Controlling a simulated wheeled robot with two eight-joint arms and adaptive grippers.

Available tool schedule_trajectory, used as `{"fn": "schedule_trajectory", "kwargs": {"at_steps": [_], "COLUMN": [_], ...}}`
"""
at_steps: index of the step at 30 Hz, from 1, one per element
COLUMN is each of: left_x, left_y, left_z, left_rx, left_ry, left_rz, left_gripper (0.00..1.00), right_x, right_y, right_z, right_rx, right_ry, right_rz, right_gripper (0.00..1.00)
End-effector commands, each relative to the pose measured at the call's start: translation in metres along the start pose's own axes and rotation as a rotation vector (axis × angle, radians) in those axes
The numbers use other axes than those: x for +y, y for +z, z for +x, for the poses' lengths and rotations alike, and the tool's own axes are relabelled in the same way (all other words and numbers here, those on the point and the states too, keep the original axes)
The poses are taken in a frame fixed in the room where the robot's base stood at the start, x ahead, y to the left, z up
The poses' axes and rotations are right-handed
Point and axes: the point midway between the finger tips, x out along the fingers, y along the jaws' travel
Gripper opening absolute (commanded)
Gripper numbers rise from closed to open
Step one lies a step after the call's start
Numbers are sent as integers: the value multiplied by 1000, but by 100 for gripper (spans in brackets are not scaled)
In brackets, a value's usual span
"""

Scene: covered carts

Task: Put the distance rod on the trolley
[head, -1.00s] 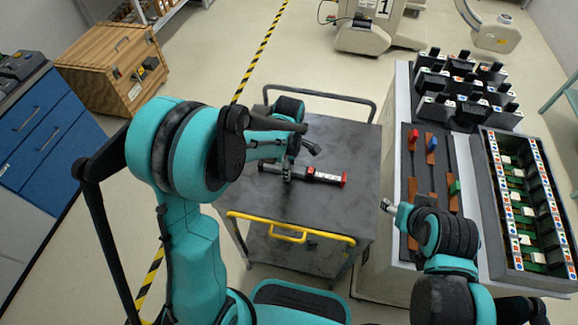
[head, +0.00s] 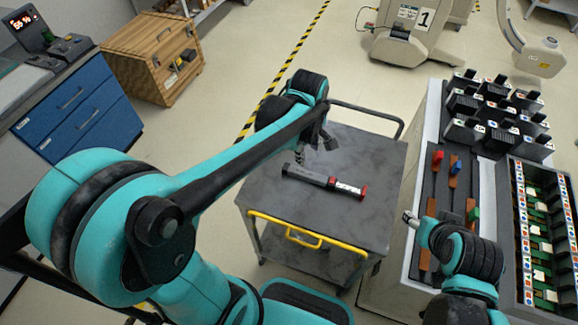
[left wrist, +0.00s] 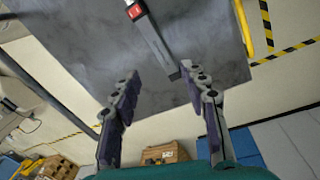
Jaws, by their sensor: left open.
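The distance rod (head: 325,181), a dark bar with a red and white end, lies flat on the trolley's grey top (head: 365,150). In the left wrist view the rod (left wrist: 151,38) runs from the top edge toward the space beyond my fingers, over the trolley top (left wrist: 90,62). My left gripper (head: 322,142) is open and empty, just behind and above the rod in the head view. Its spread fingers also show in the left wrist view (left wrist: 160,97), apart from the rod. My right gripper (head: 411,217) is by the cart at the right; its jaws are too small to read.
The trolley has a yellow front handle (head: 300,232) and a dark rear rail. The grey cart (head: 395,262) at the right carries coloured-handled tools, black blocks and a long crate (head: 512,215). A wooden box (head: 150,55) and a blue drawer cabinet (head: 85,110) stand at the left.

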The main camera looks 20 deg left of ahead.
Motion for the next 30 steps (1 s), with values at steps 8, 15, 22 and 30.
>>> {"fn": "schedule_trajectory", "kwargs": {"at_steps": [8, 15, 22, 30], "left_x": [-71, -109, -117, -118], "left_y": [-2, 0, -1, 0], "left_z": [-45, -49, -48, -45], "left_rx": [167, 366, 433, 432], "left_ry": [220, 292, 297, 296], "left_rz": [675, 1105, 1227, 1227], "left_gripper": [44, 44, 44, 44], "right_x": [0, 0, 0, 0], "right_y": [0, 0, 0, 2], "right_z": [0, 0, 0, 3], "right_rx": [0, 0, 0, 0], "right_ry": [0, 0, 0, 0], "right_rz": [0, 0, 0, 0], "right_gripper": [55, 55, 55, 55]}}
